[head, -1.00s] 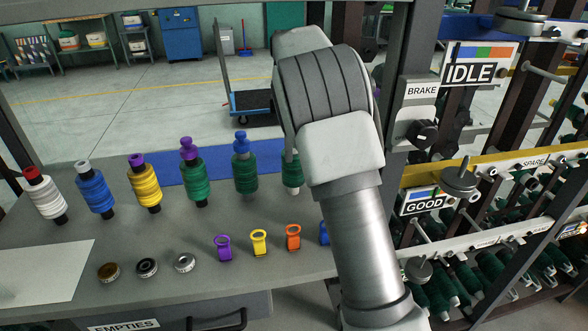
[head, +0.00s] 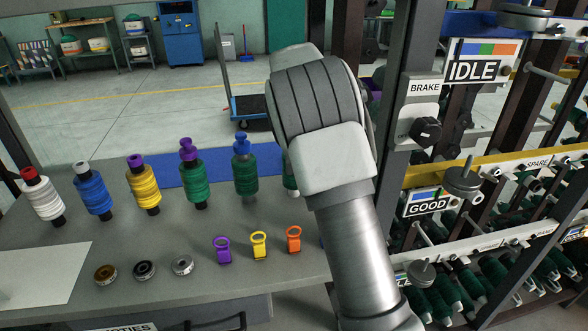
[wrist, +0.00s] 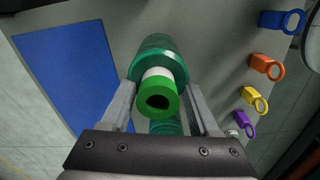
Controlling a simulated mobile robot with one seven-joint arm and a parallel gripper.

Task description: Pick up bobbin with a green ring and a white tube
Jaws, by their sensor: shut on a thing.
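The bobbin with a green ring and a white tube (wrist: 158,74) is between the fingers of my gripper (wrist: 162,92) in the wrist view. Its bright green ring faces the camera, with the white tube behind it and dark green thread beyond. The fingers are shut on it, one on each side. In the head view only a sliver of green thread (head: 289,180) shows left of my arm; my arm hides the gripper and the rest. I cannot tell whether the bobbin touches the table.
Two green bobbins, one with a purple top (head: 193,178) and one with a blue top (head: 244,172), stand just left. Yellow (head: 144,186), blue (head: 93,194) and white (head: 44,198) bobbins stand farther left. Coloured clips (head: 259,246) lie in front. A rack (head: 440,190) stands right.

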